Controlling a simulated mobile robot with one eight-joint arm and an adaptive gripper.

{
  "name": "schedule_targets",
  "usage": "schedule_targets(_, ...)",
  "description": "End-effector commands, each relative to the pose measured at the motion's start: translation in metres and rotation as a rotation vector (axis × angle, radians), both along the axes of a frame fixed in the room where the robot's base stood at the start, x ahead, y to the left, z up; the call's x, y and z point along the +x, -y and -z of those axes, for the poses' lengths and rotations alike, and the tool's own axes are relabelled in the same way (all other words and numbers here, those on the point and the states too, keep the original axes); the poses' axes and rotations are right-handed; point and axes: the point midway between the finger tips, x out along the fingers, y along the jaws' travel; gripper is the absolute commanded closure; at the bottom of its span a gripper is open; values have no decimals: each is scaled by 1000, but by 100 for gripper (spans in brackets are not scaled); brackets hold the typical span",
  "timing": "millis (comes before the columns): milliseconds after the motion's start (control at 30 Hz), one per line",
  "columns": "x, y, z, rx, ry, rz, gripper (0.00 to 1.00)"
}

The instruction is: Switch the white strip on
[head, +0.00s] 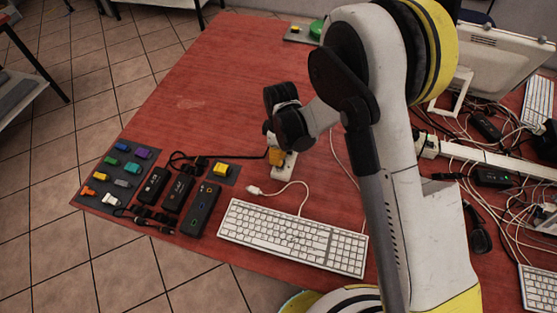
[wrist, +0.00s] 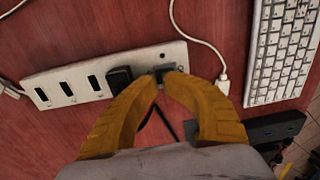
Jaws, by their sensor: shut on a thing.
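The white strip (wrist: 82,84) lies on the red table in the wrist view, with a row of dark slots. A black plug (wrist: 120,77) sits in it. At its right end, my gripper's yellow fingertips (wrist: 166,78) are closed on a small dark grey-blue piece (wrist: 165,70). I cannot tell whether this piece is the strip's switch or a plug. In the head view my gripper (head: 276,156) points down at the strip (head: 285,168), which is mostly hidden by the gripper and wrist. Whether the strip is on cannot be told.
A white keyboard (head: 294,236) and its loose white cable plug (head: 254,190) lie in front. Black adapters (head: 198,208) and a grey mat (head: 118,178) with coloured pieces are at the left. Tangled cables and another white strip (head: 490,160) lie at the right. The far left of the table is bare.

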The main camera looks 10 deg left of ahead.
Motion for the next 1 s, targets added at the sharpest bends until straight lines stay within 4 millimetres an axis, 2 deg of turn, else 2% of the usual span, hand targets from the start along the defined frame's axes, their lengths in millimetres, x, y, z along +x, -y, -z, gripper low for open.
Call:
schedule_targets(233, 3, 1, 0, -1, 6, 1, 100)
schedule_targets(367, 3, -1, -11, -1, 6, 2, 100)
schedule_targets(800, 14, -3, -105, 1, 4, 5, 100)
schedule_targets(1000, 18, -3, -132, 1, 3, 5, 100)
